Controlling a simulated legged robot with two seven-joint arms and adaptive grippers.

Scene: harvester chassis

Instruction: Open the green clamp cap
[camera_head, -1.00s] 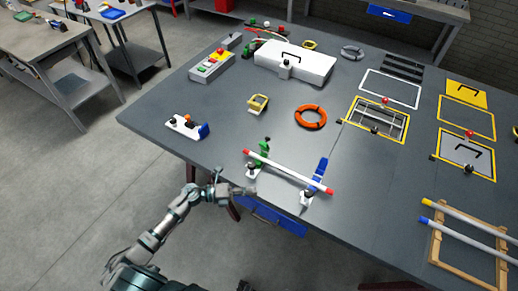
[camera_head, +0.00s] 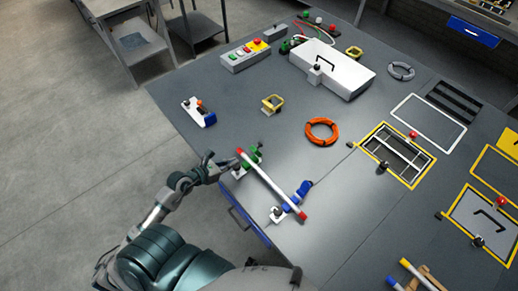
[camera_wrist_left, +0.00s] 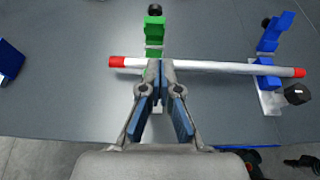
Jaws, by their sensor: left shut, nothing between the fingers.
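The green clamp (camera_head: 252,158) holds a place near the table's front edge, by one end of a white rod with red ends (camera_head: 272,185). In the left wrist view its green part (camera_wrist_left: 154,30), with a black knob on top, shows beyond the rod. I cannot tell how far its cap is opened. A blue clamp (camera_head: 301,193) is at the rod's other end and also shows in the wrist view (camera_wrist_left: 271,35). My left gripper (camera_head: 222,163) is shut and empty. In the wrist view its fingertips (camera_wrist_left: 160,66) appear at the rod, just short of the green part; contact is unclear.
An orange ring (camera_head: 321,132), a yellow-framed part (camera_head: 272,104) and a small white-and-blue fixture (camera_head: 198,112) lie behind the clamps. A white box (camera_head: 338,70) stands further back. A yellow-framed opening (camera_head: 397,155) is to the right. The grey tabletop between them is clear.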

